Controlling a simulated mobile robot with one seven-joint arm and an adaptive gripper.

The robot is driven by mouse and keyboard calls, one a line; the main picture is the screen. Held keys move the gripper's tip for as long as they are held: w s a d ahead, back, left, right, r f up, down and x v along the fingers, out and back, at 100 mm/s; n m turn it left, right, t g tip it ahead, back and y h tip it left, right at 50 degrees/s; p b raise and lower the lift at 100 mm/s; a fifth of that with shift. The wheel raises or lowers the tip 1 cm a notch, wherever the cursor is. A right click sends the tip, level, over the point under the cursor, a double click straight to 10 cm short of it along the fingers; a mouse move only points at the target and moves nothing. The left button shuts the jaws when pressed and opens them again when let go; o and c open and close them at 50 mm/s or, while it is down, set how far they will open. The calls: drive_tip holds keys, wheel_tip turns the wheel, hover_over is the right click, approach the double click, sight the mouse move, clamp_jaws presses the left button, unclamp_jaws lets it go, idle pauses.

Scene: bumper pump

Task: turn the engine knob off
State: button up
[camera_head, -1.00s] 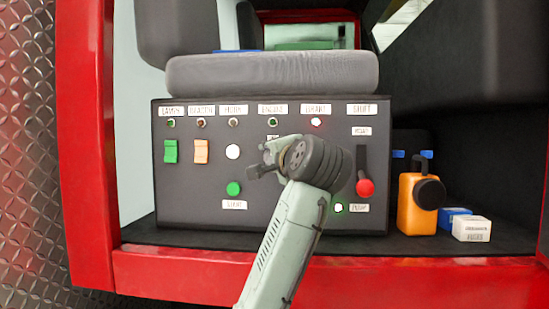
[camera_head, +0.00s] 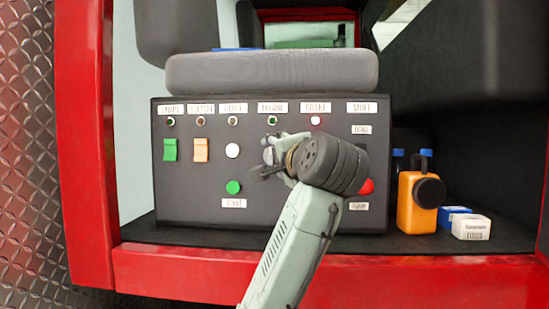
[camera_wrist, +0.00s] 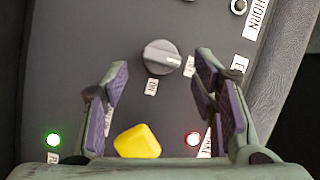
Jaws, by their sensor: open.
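The engine knob (camera_wrist: 162,57) is a round grey knob with a pale pointer mark aimed right in the wrist view. An "ON" label (camera_wrist: 151,87) sits below it; another label to its right is partly hidden by a finger. My gripper (camera_wrist: 162,74) is open, with its purple-padded fingers on either side of the knob and apart from it. In the head view, my gripper (camera_head: 264,166) is in front of the panel below the engine label (camera_head: 272,107) and hides most of the knob. The engine indicator (camera_head: 272,120) looks green.
A yellow knob (camera_wrist: 137,142) lies between my fingers' bases in the wrist view. On the panel (camera_head: 190,205) are a green switch (camera_head: 170,150), an orange switch (camera_head: 200,150), a white button (camera_head: 232,151), a green start button (camera_head: 233,187) and a red lever knob (camera_head: 367,186).

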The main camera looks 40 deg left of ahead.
drive_tip(key=v, duration=0.8)
drive_tip(key=shift+s+f, duration=0.15)
